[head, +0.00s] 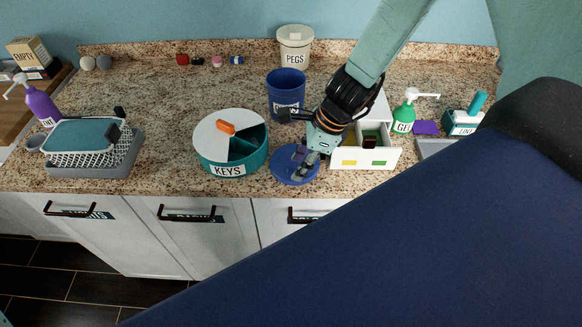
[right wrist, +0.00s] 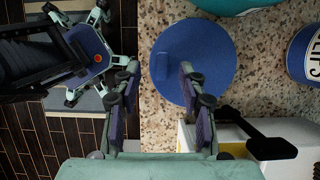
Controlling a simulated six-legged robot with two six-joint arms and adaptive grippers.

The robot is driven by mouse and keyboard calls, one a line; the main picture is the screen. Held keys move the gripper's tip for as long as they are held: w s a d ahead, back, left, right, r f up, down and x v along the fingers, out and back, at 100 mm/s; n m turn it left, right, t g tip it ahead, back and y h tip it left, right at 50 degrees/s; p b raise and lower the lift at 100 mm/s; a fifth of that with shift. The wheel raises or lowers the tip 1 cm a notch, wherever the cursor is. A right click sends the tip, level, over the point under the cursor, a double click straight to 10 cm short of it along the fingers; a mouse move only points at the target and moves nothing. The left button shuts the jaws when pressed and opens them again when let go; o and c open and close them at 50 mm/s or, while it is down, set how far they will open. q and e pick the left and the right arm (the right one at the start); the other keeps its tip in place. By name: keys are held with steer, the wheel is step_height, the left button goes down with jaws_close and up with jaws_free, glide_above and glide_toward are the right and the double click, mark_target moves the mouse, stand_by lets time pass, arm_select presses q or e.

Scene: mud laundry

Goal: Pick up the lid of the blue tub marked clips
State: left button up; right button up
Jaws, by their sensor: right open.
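The round blue lid (head: 283,174) lies flat on the granite counter, apart from and in front of the blue tub (head: 285,80). A raised bar on the lid (right wrist: 214,52) shows in the right wrist view. The tub's label is partly hidden by my right gripper; the right wrist view shows the end of "CLIPS" on the tub (right wrist: 303,52). My right gripper (head: 301,166) is open above the lid, its fingers (right wrist: 158,88) apart with nothing held. I cannot tell if they touch the lid.
The teal KEYS tub (head: 228,158) stands left of the lid. A white drawer box (head: 365,158) stands close on the right, its black handle near my fingers. The PEGS tub (head: 295,50) is at the back. A basket (head: 92,150) sits far left.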

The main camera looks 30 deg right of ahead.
steer(key=b+x, duration=0.1)
steer(key=x, duration=0.2)
steer(key=shift+w+d+r+b, duration=0.1)
steer(key=shift+w+b, duration=0.2)
steer(key=shift+b, duration=0.05)
steer(key=shift+s+r, duration=0.25)
steer(key=shift+s, duration=0.15)
steer(key=shift+c, duration=0.8)
steer(key=shift+w+f, duration=0.1)
steer(key=shift+w, duration=0.2)
steer(key=c, duration=0.6)
jaws_close()
steer(key=shift+s, duration=0.2)
